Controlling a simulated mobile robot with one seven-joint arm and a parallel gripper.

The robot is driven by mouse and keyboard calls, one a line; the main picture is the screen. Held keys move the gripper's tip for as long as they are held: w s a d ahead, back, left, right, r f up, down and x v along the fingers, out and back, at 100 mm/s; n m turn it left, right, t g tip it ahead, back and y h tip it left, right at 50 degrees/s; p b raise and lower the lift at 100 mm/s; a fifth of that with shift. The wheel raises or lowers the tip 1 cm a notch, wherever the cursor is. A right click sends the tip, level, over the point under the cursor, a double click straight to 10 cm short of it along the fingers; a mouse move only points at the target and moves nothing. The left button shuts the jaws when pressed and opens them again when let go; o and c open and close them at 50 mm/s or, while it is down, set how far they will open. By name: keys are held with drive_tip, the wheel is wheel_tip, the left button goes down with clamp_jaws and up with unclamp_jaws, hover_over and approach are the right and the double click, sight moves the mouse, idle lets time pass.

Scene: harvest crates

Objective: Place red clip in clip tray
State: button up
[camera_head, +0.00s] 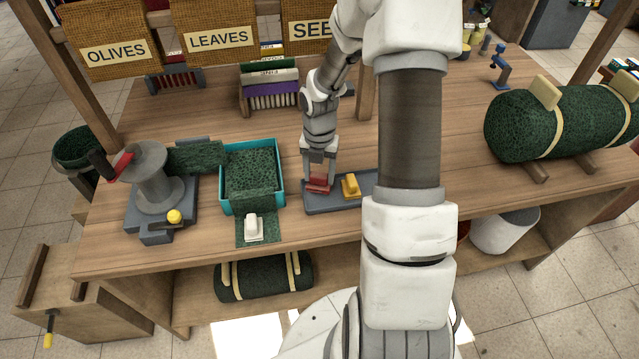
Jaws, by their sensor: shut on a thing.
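My gripper (319,183) points down over the left end of a flat grey-blue tray (318,207), which I take for the clip tray. It is shut on the red clip (319,186), which is at the tray's left part. I cannot tell whether the clip rests on the tray or hangs just above it. A yellow clip (350,186) sits in the tray to the right of the red one. My arm hides the tray's right end.
Left of the tray stands a teal crate (224,190) with dark green netting and a white clip (252,228) in front. A grey winder (158,180) stands farther left. A green netted roll (560,122) lies at the right. Bare table lies between roll and arm.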

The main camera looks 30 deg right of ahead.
sight(319, 183)
drive_tip(key=shift+f, duration=1.95)
drive_tip(key=shift+f+b, duration=0.2)
drive_tip(key=shift+b, duration=0.1)
drive_tip(key=o, duration=1.3)
drive_tip(key=shift+o, duration=0.2)
drive_tip(key=shift+r, duration=0.15)
drive_tip(key=shift+w+r, duration=0.1)
drive_tip(key=shift+r, duration=0.15)
wheel_tip(319, 183, up, 12)
drive_tip(key=shift+f+p, duration=0.2)
drive_tip(key=shift+p, duration=0.7)
